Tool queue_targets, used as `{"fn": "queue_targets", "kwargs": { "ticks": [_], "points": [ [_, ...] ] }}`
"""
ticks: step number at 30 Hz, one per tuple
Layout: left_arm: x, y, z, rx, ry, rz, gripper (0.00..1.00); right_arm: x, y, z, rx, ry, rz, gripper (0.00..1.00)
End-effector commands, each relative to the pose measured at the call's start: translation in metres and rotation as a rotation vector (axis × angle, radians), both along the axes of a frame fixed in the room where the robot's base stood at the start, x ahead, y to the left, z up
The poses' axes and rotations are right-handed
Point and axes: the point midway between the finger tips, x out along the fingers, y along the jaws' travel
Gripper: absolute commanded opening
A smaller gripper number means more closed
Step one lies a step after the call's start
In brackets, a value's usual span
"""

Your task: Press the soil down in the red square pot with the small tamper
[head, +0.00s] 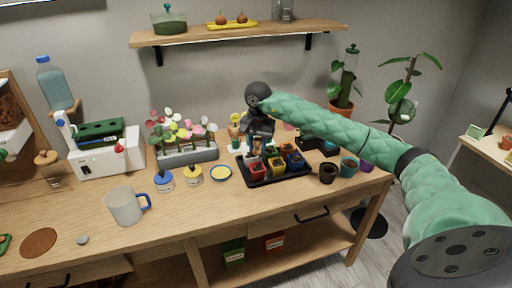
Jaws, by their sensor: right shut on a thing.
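The red square pot (257,173) stands at the front left of a black tray (285,179) on the wooden bench, with dark soil showing in its top. My right gripper (260,142) reaches in from the right, above the back left part of the tray. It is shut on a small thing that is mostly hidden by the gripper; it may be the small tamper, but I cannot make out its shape. A gap in height shows between the gripper and the red pot. My left gripper is not in view.
A yellow dish (221,173), yellow jar (193,175) and blue jar (164,181) stand left of the tray. A flower planter (187,154) is behind them.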

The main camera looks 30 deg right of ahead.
Motion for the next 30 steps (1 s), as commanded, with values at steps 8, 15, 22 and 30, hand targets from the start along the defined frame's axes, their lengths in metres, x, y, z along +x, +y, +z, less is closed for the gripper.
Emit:
{"fn": "queue_targets", "kwargs": {
  "ticks": [8, 15, 22, 30],
  "points": [
    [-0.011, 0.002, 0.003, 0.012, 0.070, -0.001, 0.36, -0.003, -0.002, 0.000, -0.009, 0.015, -0.123, 0.07],
    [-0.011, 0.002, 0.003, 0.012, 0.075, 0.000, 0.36, -0.003, -0.002, -0.003, -0.010, 0.016, -0.158, 0.07],
    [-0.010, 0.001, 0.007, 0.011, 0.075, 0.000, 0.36, -0.003, -0.001, -0.016, -0.009, 0.017, -0.157, 0.07],
    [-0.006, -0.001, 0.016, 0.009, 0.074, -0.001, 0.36, -0.003, -0.002, -0.041, -0.008, 0.016, -0.157, 0.07]
  ]
}}
